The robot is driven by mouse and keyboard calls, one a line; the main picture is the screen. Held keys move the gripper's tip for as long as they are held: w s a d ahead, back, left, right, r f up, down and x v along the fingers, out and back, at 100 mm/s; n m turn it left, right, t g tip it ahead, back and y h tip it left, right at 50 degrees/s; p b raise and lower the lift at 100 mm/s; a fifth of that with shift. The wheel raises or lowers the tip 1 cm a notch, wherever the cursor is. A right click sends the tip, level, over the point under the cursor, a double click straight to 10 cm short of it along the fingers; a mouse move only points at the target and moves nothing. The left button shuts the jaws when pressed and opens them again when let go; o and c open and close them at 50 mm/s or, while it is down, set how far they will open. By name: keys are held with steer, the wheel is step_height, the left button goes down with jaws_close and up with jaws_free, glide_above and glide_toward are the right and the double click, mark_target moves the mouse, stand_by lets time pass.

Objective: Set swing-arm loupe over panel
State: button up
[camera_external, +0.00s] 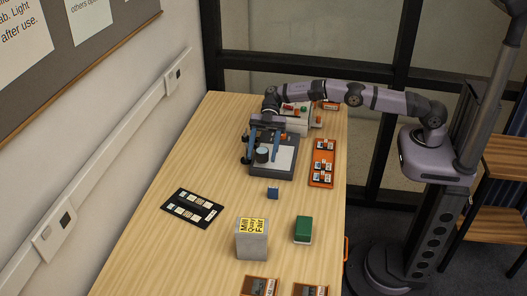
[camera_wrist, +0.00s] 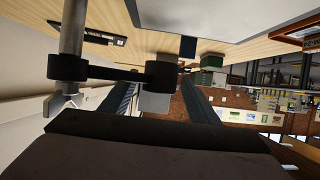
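The swing-arm loupe is a dark cylinder (camera_external: 262,155) above the left part of the pale panel (camera_external: 284,157), which is set in a dark grey base. In the wrist view, a metal post (camera_wrist: 73,28) with a black collar carries a short black arm to the loupe's black head (camera_wrist: 160,74). The panel's pale surface (camera_wrist: 205,14) fills the top of that view. My gripper (camera_external: 265,146) points down over the left part of the base. Its two blue-grey fingers are apart, one on each side of the loupe head in the wrist view (camera_wrist: 159,85). Contact cannot be told.
An orange tray (camera_external: 321,181) with slides lies to the right. A small blue block (camera_external: 273,193), a black slide strip (camera_external: 193,208), a grey box (camera_external: 251,243) and a green box (camera_external: 303,230) stand nearer. Bare table lies left of the base.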

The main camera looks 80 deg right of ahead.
stand_by(0.3)
steer(key=b+v, duration=0.1)
steer(key=v, duration=0.4)
steer(key=shift+d+r, duration=0.1)
step_height(320, 180, up, 7)
steer(key=p, duration=0.5)
